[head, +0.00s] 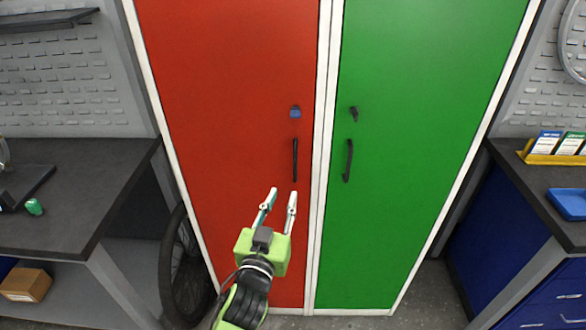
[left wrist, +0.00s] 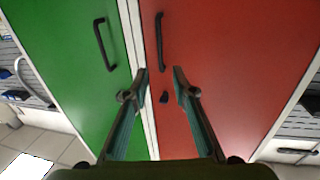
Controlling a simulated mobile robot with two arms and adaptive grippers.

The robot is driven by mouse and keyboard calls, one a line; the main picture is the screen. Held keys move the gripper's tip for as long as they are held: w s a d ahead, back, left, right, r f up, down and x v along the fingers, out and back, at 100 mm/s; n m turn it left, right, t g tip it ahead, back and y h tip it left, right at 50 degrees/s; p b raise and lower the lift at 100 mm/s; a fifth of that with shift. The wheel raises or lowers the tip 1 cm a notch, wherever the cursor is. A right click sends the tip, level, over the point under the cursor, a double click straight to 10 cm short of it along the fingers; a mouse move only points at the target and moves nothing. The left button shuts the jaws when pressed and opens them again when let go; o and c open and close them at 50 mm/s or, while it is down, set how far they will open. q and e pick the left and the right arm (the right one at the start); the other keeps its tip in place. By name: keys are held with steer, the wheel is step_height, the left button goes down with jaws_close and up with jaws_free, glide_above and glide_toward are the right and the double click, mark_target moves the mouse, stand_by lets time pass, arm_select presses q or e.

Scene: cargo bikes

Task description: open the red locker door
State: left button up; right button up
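The red locker door (head: 225,90) is shut, left of the shut green door. Its black vertical bar handle (head: 295,160) is near its right edge, with a blue lock (head: 295,112) above it. My left gripper (head: 283,194) is open and empty, with its fingertips just below the handle in the head view. In the left wrist view, which looks upside down, the red door (left wrist: 225,60) is on the right. The handle (left wrist: 159,42) lies beyond the open fingertips (left wrist: 161,72), apart from them, and the blue lock (left wrist: 164,97) shows between the fingers. My right gripper is not in view.
The green locker door (head: 430,100) has its own black handle (head: 348,160) close by. A dark workbench (head: 75,210) and a bicycle wheel (head: 185,275) stand at the left. A blue cabinet (head: 500,225) with a dark top stands at the right. Some floor shows below.

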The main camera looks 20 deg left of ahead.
mark_target(295, 165)
arm_select(q)
steer(key=w, duration=0.4)
steer(key=w+p, duration=0.1)
steer(key=w, duration=0.3)
steer(key=w+a+p, duration=0.1)
steer(key=w, duration=0.3)
steer(key=shift+s, duration=0.1)
jaws_close()
